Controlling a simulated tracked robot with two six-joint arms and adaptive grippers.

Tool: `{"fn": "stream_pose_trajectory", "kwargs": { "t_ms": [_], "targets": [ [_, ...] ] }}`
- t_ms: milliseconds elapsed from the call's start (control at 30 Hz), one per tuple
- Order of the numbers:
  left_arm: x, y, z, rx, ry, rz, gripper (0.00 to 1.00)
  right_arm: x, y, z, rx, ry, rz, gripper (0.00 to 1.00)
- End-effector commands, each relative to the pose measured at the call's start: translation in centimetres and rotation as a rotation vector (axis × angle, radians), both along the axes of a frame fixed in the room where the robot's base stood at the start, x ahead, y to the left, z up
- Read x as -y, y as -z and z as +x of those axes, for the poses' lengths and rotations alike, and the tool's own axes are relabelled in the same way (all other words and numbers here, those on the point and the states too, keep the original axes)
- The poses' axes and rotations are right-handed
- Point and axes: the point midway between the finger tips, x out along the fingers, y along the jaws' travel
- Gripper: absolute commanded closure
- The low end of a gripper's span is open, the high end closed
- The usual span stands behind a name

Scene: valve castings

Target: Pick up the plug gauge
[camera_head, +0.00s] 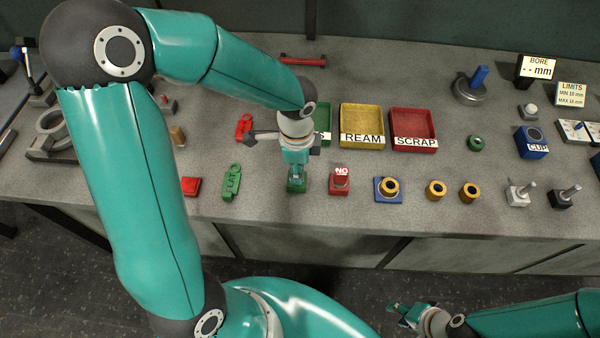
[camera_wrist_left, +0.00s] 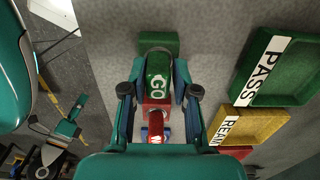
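The plug gauge has a green handle marked GO (camera_wrist_left: 157,75). It stands upright at a green block (camera_head: 297,187), which also shows in the left wrist view (camera_wrist_left: 160,42). My left gripper (camera_head: 297,176) points down over this block. In the left wrist view its fingers (camera_wrist_left: 159,82) lie on both sides of the handle, with a narrow gap seeming to show, so it looks open around it. A red gauge marked NO (camera_head: 340,180) stands in a red block just to the right. My right gripper (camera_head: 404,315) is open and empty, low in front of the bench.
Behind stand a green PASS tray (camera_head: 322,118), a yellow REAM tray (camera_head: 362,126) and a red SCRAP tray (camera_head: 412,129). A brass ring sits on a blue pad (camera_head: 388,190). Two loose rings (camera_head: 435,190) lie farther right. A green slotted gauge (camera_head: 231,183) lies to the left.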

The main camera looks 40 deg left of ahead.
Motion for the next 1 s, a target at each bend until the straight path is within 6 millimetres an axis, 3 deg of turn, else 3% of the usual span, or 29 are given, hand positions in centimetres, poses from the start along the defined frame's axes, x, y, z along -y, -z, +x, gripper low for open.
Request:
{"fn": "stream_pose_trajectory", "kwargs": {
  "t_ms": [33, 133, 667, 867, 1000],
  "targets": [
    [0.0, 0.0, 0.0, 0.0, 0.0, 0.0, 0.85, 0.0, 0.0, 0.0, 0.0, 0.0, 0.0, 0.6],
    [0.0, 0.0, 0.0, 0.001, 0.0, 0.001, 1.0, 0.0, 0.0, 0.0, 0.0, 0.0, 0.0, 0.6],
    [0.0, -0.8, 0.2, 0.005, 0.0, 0.001, 1.0, 0.0, 0.0, 0.0, 0.0, 0.0, 0.0, 0.6],
    [0.0, -3.1, 0.2, 0.008, 0.0, 0.0, 1.0, 0.0, -0.1, 0.0, 0.0, 0.0, 0.0, 0.6],
    [0.1, -6.1, 0.2, 0.01, 0.0, -0.001, 1.0, 0.0, 0.0, 0.0, 0.0, 0.0, 0.0, 0.6]
  ]
}}
